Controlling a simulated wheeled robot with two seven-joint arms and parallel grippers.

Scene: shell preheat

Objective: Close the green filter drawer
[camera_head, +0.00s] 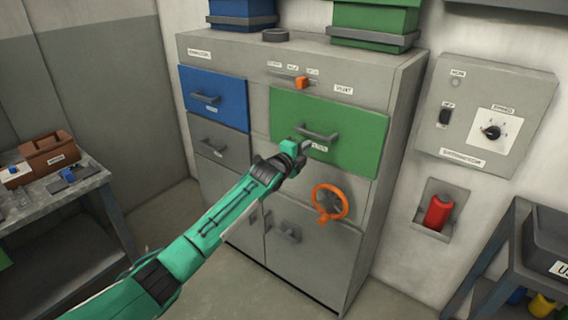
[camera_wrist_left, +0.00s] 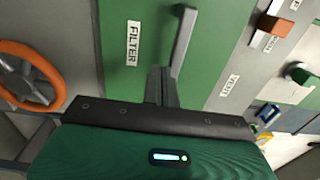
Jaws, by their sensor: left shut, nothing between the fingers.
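The green filter drawer (camera_head: 352,135) is in the upper right of the grey cabinet, with a grey bar handle (camera_head: 316,133) on its front. Its front looks about level with the cabinet face; I cannot tell whether a small gap remains. My left gripper (camera_head: 303,147) is shut and empty, at the drawer front just below the handle. In the left wrist view the shut fingers (camera_wrist_left: 161,86) point at the green front, between the FILTER label (camera_wrist_left: 133,43) and the handle (camera_wrist_left: 183,40). Contact cannot be made out. My right gripper is out of view.
An orange handwheel (camera_head: 330,203) sits below the drawer and an orange slider (camera_head: 301,82) above it. A blue drawer (camera_head: 215,95) is at left. A control box (camera_head: 485,110) and a red cylinder (camera_head: 437,212) are on the right wall. A workbench (camera_head: 60,200) stands at far left.

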